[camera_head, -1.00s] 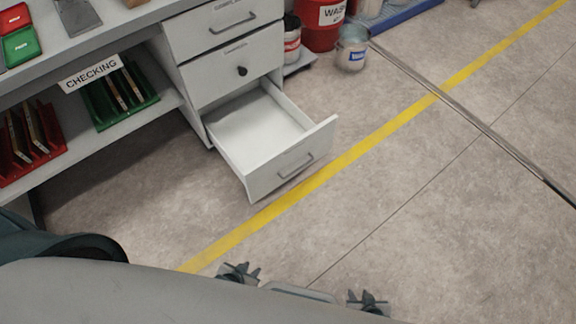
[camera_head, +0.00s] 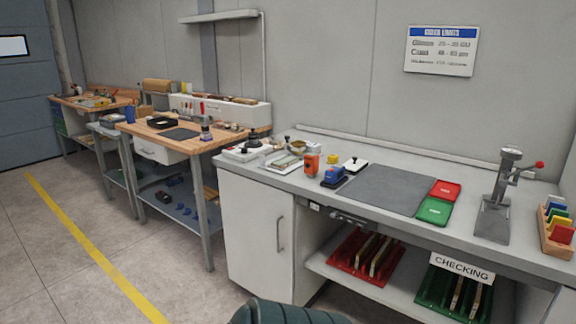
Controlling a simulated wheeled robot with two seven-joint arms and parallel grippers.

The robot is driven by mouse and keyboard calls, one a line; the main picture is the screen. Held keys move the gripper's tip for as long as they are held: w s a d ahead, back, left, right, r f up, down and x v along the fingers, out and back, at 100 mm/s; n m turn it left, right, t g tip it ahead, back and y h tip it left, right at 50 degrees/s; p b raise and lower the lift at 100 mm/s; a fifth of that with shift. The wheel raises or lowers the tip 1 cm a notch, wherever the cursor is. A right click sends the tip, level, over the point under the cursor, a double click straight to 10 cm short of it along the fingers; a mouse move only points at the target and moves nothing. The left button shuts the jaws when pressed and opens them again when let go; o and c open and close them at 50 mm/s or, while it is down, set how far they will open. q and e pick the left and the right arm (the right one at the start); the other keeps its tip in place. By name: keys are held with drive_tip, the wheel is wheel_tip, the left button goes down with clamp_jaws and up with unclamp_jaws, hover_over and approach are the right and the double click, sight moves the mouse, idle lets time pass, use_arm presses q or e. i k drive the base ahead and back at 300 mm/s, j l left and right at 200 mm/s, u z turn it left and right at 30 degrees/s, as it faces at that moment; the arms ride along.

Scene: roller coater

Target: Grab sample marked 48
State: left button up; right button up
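Several thin panels stand in a red rack (camera_head: 338,259) on the shelf under the grey-topped bench. More thin panels stand in a green rack (camera_head: 432,296) to its right, below a sign reading CHECKING (camera_head: 462,266). Any marks on these panels are too small or turned away to read. Neither of my grippers is in view; only a dark rounded part of my own body shows at the bottom edge.
On the grey bench (camera_head: 290,183) are a dark mat (camera_head: 385,189), red (camera_head: 445,190) and green (camera_head: 434,210) pads, an orange device (camera_head: 311,164) and a lever press (camera_head: 495,205). A wooden workbench (camera_head: 185,142) stands farther left. Floor at left is clear.

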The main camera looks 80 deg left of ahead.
sight(289, 160)
drive_tip(key=u, duration=2.8)
drive_tip(key=i+j+z, duration=0.1)
drive_tip(key=i+z, duration=0.35)
drive_tip(key=i, duration=1.6)
